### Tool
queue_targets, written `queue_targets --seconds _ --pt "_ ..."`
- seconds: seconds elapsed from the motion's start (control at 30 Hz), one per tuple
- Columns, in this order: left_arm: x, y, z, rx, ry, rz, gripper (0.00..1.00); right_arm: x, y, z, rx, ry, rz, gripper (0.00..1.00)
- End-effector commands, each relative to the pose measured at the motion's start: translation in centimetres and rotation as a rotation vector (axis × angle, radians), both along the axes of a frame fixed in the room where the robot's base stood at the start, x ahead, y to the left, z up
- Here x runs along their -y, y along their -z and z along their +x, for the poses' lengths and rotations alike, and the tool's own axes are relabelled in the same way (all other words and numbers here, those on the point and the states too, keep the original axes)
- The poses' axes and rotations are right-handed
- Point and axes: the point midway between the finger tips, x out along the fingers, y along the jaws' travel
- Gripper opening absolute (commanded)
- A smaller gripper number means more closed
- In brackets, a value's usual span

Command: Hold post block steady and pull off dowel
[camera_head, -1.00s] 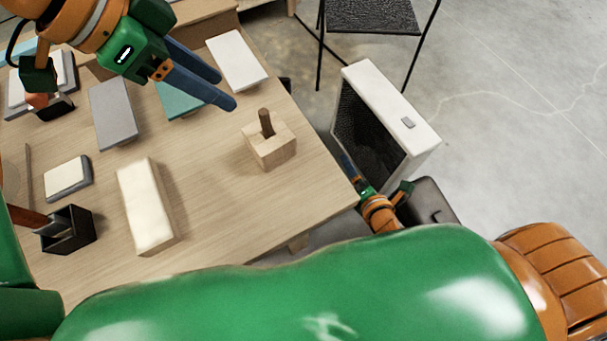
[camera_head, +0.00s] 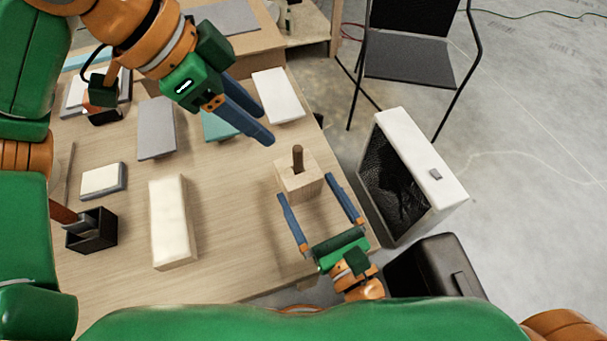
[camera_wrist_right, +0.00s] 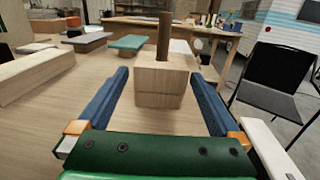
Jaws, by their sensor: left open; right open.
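The post block (camera_head: 299,179) is a pale wooden block standing on the table near its right edge. A dark brown dowel (camera_head: 297,158) stands upright in its top. In the right wrist view the block (camera_wrist_right: 161,84) sits ahead between the fingers, with the dowel (camera_wrist_right: 165,36) rising from it. My right gripper (camera_head: 306,188) is open, its blue fingers pointing at the block from the near side, one towards each side of it. My left gripper (camera_head: 268,128) is open and empty above the table, up and left of the dowel.
A cream-topped long block (camera_head: 171,221), a black holder (camera_head: 92,229) and several flat pads, including a grey one (camera_head: 156,128), lie to the left. A white box-shaped unit (camera_head: 421,160) and a black chair (camera_head: 409,60) stand right of the table. Bare tabletop lies left of the post block.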

Motion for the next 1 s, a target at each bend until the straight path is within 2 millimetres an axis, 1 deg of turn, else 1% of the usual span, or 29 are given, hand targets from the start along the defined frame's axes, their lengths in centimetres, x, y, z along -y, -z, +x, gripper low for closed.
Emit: queue_targets --seconds 0.1,0.3,0.37,0.5,0.7,0.73,0.77,0.8,0.87,0.9,0.97,1.0 --pt "0.0 0.0 0.0 0.000 0.000 0.000 0.50 -0.8 -0.2 1.9 0.014 -0.001 0.000 1.00" --pt "0.0 0.0 0.0 0.000 0.000 0.000 0.50 -2.0 0.1 4.7 0.001 0.002 -0.006 1.00" --pt "0.0 0.0 0.0 0.000 0.000 0.000 0.50 -2.2 0.1 5.4 0.000 0.003 -0.007 1.00" --pt "0.0 0.0 0.0 0.000 0.000 0.000 0.50 -2.5 0.2 6.0 -0.003 0.004 -0.008 1.00" --pt "0.0 0.0 0.0 0.000 0.000 0.000 0.50 -2.5 0.2 6.1 -0.004 0.004 -0.007 1.00" --pt "0.0 0.0 0.0 0.000 0.000 0.000 0.50 -2.5 0.2 6.1 -0.004 0.004 -0.007 0.97" --pt "0.0 0.0 0.0 0.000 0.000 0.000 0.50 -2.5 0.2 6.1 -0.004 0.004 -0.007 0.89" --pt "0.0 0.0 0.0 0.000 0.000 0.000 0.50 -2.5 0.2 6.1 -0.003 0.004 -0.007 0.78" --pt "0.0 0.0 0.0 0.000 0.000 0.000 0.50 -2.5 0.2 6.1 -0.003 0.004 -0.007 0.62" --pt "0.0 0.0 0.0 0.000 0.000 0.000 0.50 -2.5 0.2 6.0 -0.003 0.004 -0.007 0.51" --pt "0.0 0.0 0.0 0.000 0.000 0.000 0.50 -2.5 0.2 6.0 -0.003 0.004 -0.007 0.35" --pt "0.0 0.0 0.0 0.000 0.000 0.000 0.50 -2.5 0.2 6.0 -0.003 0.004 -0.007 0.24"
